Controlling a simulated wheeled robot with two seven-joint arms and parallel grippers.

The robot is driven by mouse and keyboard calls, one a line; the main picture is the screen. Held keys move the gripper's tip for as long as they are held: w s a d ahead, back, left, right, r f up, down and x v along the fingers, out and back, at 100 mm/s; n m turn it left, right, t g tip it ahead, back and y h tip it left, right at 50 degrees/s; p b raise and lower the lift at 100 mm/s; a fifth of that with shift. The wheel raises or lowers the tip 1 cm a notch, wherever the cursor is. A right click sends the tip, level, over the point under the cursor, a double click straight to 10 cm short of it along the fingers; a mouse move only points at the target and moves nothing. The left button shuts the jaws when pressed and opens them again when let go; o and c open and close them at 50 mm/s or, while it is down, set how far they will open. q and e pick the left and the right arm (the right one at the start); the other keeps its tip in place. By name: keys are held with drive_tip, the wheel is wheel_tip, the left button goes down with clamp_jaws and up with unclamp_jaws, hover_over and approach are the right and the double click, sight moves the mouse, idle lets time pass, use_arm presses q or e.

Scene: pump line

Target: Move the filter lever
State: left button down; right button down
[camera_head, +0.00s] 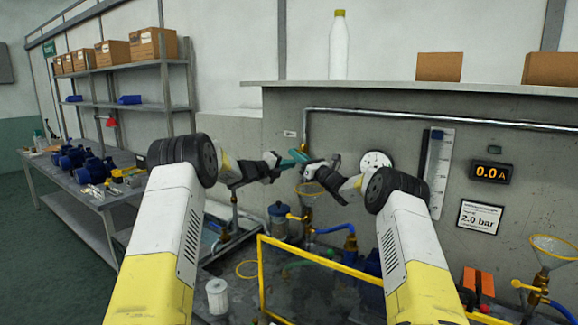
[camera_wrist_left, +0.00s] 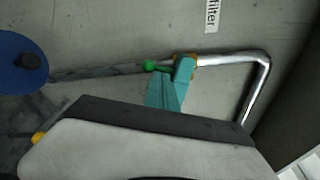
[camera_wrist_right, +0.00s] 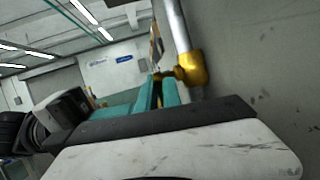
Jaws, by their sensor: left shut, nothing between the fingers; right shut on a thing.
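The filter lever (camera_wrist_left: 152,66) is a small green handle on a brass valve on the grey wall pipe, under a "filter" label (camera_wrist_left: 211,14). In the right wrist view the brass valve body (camera_wrist_right: 190,69) shows just past my right fingertips. My right gripper (camera_head: 303,156) is at the valve, shut on the lever; its teal fingers hide most of the grip. My left gripper (camera_head: 286,163) is shut and empty, close beside the right one. In the head view both grippers hide the lever.
A yellow frame (camera_head: 318,256) stands below and in front of the grippers. A pressure gauge (camera_head: 376,160) and a level scale (camera_head: 441,172) are on the wall to the right. A shelf (camera_head: 400,88) runs above. A bench with blue pumps (camera_head: 73,158) is at left.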

drive_tip(key=shift+f, duration=0.35)
use_arm(q)
drive_tip(key=shift+w+a+r+m, duration=0.2)
drive_tip(key=shift+w+m, duration=0.1)
drive_tip(key=shift+w, duration=0.15)
use_arm(e)
drive_tip(key=shift+s+a+r, duration=0.1)
drive_tip(key=c, duration=1.8)
unclamp_jaws()
use_arm(q)
drive_tip(key=shift+d, duration=0.1)
use_arm(e)
drive_tip(key=shift+r, duration=0.15)
